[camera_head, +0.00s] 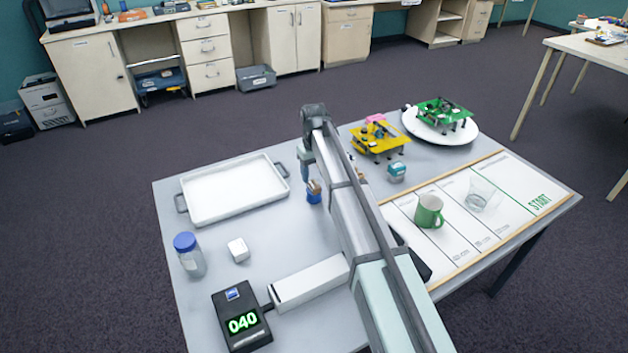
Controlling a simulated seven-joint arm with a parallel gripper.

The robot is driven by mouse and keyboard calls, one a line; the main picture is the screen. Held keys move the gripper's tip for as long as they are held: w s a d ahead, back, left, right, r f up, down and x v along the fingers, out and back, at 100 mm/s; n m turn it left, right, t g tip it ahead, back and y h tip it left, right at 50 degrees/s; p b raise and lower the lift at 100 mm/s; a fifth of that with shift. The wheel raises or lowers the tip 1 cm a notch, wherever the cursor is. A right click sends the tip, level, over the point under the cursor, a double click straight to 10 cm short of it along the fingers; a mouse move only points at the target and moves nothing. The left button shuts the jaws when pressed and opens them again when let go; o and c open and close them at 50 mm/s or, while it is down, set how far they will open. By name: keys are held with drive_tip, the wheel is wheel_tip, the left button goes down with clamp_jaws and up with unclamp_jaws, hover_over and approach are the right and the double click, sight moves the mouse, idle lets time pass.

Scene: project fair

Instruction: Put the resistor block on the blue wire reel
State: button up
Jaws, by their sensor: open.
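The blue wire reel (314,198) stands on the grey table, just left of my arm. A small tan piece (314,186) shows at its top and looks like the resistor block; at this size I cannot tell whether it rests on the reel or is apart from it. My gripper (307,178) hangs down from the arm's far end, right at the tan piece and above the reel. It is open. Its fingertips are small and partly hidden, so contact is unclear.
A white tray (192,208), blue-capped jar (190,262), white cube (238,250) and black display box (233,331) lie left. A teal stamp (397,174), yellow board (366,148), green board on a white plate (473,137), green mug (428,213) and clear cup (481,196) lie right.

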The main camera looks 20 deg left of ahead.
sight(314, 184)
wheel_tip(314, 184, up, 8)
idle(0.4)
drive_tip(key=shift+r, duration=0.1)
